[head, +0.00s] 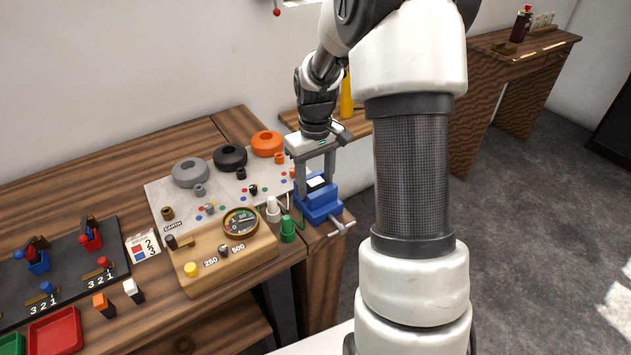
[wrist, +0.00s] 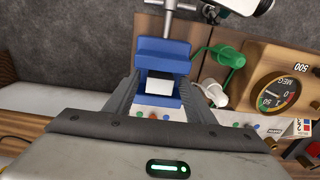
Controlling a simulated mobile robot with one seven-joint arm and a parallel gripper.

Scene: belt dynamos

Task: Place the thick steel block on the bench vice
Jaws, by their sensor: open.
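The blue bench vice (head: 318,204) stands at the right end of the bench, its handle toward the front. It also shows in the wrist view (wrist: 163,52). A pale, bright-topped block, which looks like the steel block (wrist: 160,85), sits at the vice between its blue parts; its top also shows in the head view (head: 316,181). My gripper (head: 316,185) is over the vice, pointing down. Its fingers are apart, one on each side of the block, with visible gaps in the wrist view. The block's lower part is hidden, so I cannot tell how deep it sits.
Left of the vice are a green terminal (head: 288,230), a white one (head: 273,207) and a wooden meter board (head: 220,262). Behind stand grey (head: 190,172), black (head: 230,157) and orange (head: 267,143) round parts. A yellow bottle (head: 346,98) is behind my gripper.

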